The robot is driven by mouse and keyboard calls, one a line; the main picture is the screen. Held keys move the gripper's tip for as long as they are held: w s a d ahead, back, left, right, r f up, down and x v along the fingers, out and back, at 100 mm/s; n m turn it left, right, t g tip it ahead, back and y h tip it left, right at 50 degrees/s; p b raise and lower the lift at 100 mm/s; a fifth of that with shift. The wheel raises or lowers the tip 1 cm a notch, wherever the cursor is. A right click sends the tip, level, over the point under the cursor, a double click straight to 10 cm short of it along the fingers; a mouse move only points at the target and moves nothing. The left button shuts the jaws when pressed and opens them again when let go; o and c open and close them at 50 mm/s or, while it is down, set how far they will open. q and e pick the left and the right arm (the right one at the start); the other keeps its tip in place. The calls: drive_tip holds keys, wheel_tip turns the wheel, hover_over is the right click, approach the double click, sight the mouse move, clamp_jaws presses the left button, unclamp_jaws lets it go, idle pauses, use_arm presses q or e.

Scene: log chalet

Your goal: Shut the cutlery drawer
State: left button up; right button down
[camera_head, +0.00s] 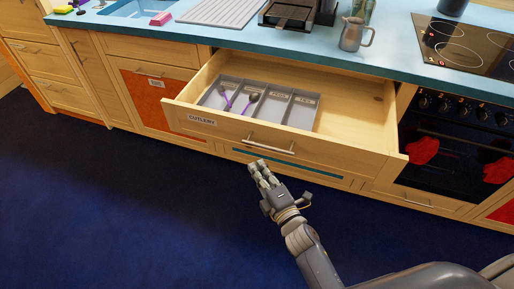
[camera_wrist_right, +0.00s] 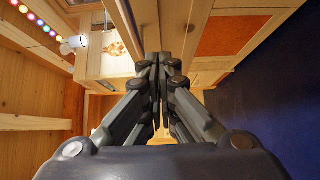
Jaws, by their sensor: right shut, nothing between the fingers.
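The cutlery drawer (camera_head: 225,131) is open, pulled out below the blue worktop. Its front bears a "CUTLERY" label (camera_head: 202,120) and a metal bar handle (camera_head: 268,144). Inside is a grey divided tray (camera_head: 305,112) with purple-handled cutlery (camera_head: 235,98) in its left compartments. My right gripper (camera_head: 257,164) is shut and empty, a little in front of and below the drawer handle in the head view; whether it touches the front I cannot tell. The right wrist view shows its closed fingers (camera_wrist_right: 158,62) pointing along the wooden fronts. My left gripper is not in view.
A black oven (camera_head: 450,145) with red mitts stands to the right of the drawer. The worktop (camera_head: 300,46) above holds a metal jug (camera_head: 353,34), a ridged drainer (camera_head: 218,12) and a hob (camera_head: 460,42). The dark blue floor (camera_head: 110,200) in front is clear.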

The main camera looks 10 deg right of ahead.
drive_tip(key=shift+w+d+p, duration=0.1)
drive_tip(key=shift+w+d, duration=0.1)
drive_tip(key=shift+w, duration=1.1)
drive_tip(key=shift+w+d+p, duration=0.15)
drive_tip(key=shift+w, duration=1.2)
drive_tip(key=shift+w+d+p, duration=0.1)
drive_tip(key=shift+w+d, duration=0.1)
drive_tip(key=shift+w, duration=1.1)
